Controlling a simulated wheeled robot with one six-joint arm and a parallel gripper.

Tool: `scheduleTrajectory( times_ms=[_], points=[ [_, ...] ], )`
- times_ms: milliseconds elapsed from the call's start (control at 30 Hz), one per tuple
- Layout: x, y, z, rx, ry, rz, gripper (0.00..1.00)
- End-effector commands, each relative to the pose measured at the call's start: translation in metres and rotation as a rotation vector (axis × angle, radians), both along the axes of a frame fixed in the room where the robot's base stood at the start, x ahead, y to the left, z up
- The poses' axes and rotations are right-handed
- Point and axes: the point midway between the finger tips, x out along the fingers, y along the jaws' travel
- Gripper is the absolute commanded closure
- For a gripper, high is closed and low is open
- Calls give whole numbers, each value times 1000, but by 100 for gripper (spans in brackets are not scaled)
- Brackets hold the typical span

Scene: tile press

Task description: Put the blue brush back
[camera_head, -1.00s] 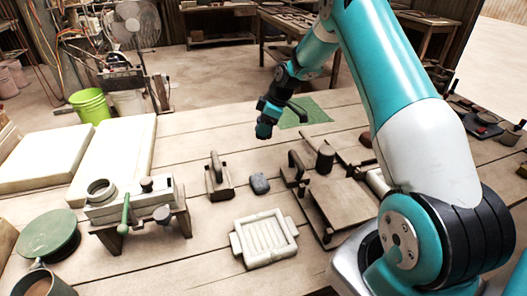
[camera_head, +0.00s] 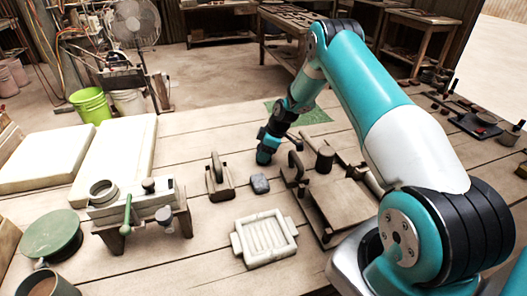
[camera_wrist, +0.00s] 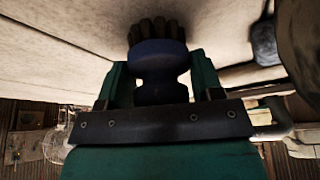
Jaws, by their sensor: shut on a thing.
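My gripper (camera_head: 264,158) is low over the middle of the table in the head view. In the wrist view my gripper (camera_wrist: 159,88) is shut on the blue brush (camera_wrist: 158,60), with a green finger on each side of its narrow neck. The brush's brown bristles point away from my gripper, toward the pale wooden table. Whether the bristles touch the wood I cannot tell. In the head view the brush is too small and dark to make out clearly from my gripper.
A small blue-grey block (camera_head: 260,184) lies just in front of my gripper. A handled block (camera_head: 218,178) is to the left, a press (camera_head: 335,205) to the right. A pale ribbed tray (camera_head: 264,238) is nearer. A green mat (camera_head: 312,116) lies behind.

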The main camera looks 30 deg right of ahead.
Motion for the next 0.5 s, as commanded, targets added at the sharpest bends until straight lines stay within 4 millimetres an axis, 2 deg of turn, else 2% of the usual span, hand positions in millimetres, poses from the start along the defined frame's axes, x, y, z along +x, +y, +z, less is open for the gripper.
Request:
scheduleTrajectory(
  times_ms=[33, 67, 100, 167, 500],
  points=[
    [0, 0, -3, 0, 0, 0, 59],
    [0, 0, -2, 0, 0, 0, 35],
    [0, 0, -2, 0, 0, 0, 26],
    [0, 0, -2, 1, 1, 0, 15],
    [0, 0, 3, 0, 0, -1, 15]
  ],
)
